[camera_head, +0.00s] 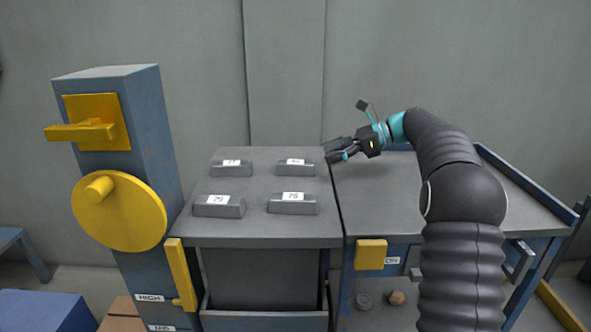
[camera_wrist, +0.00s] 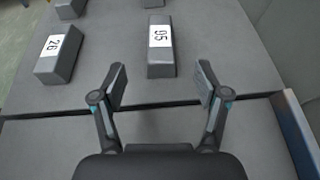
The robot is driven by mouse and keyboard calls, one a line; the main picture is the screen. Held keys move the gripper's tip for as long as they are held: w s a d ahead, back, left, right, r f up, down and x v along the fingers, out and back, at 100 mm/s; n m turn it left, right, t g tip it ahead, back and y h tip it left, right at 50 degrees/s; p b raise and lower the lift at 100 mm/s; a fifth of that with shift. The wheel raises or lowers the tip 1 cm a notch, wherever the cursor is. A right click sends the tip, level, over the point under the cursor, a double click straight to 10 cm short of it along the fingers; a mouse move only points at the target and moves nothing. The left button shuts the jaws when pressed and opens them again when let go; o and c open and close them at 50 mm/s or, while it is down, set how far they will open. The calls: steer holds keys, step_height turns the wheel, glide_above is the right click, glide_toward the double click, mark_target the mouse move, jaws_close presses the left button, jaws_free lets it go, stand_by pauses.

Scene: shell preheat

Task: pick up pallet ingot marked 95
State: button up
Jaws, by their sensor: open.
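The grey ingot marked 95 (camera_wrist: 161,64) lies on the grey top (camera_wrist: 115,82) in the wrist view, straight ahead of my gripper and roughly centred between its fingers. My gripper (camera_wrist: 160,80) is open and empty, with its fingertips just short of the ingot's near end. In the head view, my gripper (camera_head: 332,152) points left at the right edge of the grey top. The back right ingot (camera_head: 295,168) there matches the one marked 95, though its label is too small to read surely.
The ingot marked 26 (camera_wrist: 56,62) lies left of the 95 one in the wrist view. Two more ingots (camera_head: 232,168) (camera_head: 219,206) lie on the left of the top. A blue column with a yellow wheel (camera_head: 120,211) stands left. The bench (camera_head: 375,190) right is mostly clear.

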mark_target(296, 162)
steer(key=x, duration=1)
steer(key=shift+a+b, duration=0.25)
steer(key=shift+b, duration=0.1)
jaws_close()
steer(key=shift+r, duration=0.15)
